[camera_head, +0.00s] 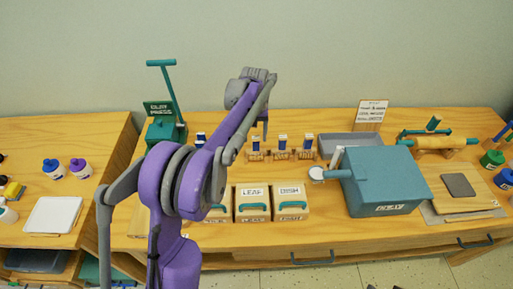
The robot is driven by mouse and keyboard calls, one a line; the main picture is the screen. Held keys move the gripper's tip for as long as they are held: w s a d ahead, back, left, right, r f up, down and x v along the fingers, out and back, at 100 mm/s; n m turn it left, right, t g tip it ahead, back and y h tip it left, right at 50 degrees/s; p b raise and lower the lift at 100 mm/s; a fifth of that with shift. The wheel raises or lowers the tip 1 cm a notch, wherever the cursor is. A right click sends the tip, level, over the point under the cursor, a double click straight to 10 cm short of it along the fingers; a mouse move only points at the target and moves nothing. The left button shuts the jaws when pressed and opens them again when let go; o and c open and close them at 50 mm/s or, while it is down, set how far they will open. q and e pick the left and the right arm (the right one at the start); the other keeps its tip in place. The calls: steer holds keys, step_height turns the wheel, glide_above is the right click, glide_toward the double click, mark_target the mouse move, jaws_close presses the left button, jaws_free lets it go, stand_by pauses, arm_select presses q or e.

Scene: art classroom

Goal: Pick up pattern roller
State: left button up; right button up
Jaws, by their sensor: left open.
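A wooden roller (440,143) with teal ends lies at the right rear of the table, next to a teal frame. I cannot tell for sure that it is the pattern roller. Several small wooden pieces with blue-and-white tops (282,148) stand in a row at the table's middle rear. My left gripper (262,132) is open and points down, close to the left end of this row in the picture. Its fingers are small and partly hidden by my purple and grey arm. I cannot tell whether it touches anything. My right gripper is out of view.
Labelled wooden boxes (252,204) stand at the front middle. A large teal box (383,181) stands right of them, with a grey tray (350,140) behind. A teal clay press (165,130) stands at the left rear. Boards (457,208) lie at the right.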

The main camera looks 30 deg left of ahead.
mark_target(256, 144)
arm_select(q)
steer(key=f, duration=0.5)
steer(key=shift+w+f, duration=0.35)
steer(key=shift+w, duration=0.05)
steer(key=shift+c, duration=0.3)
jaws_close()
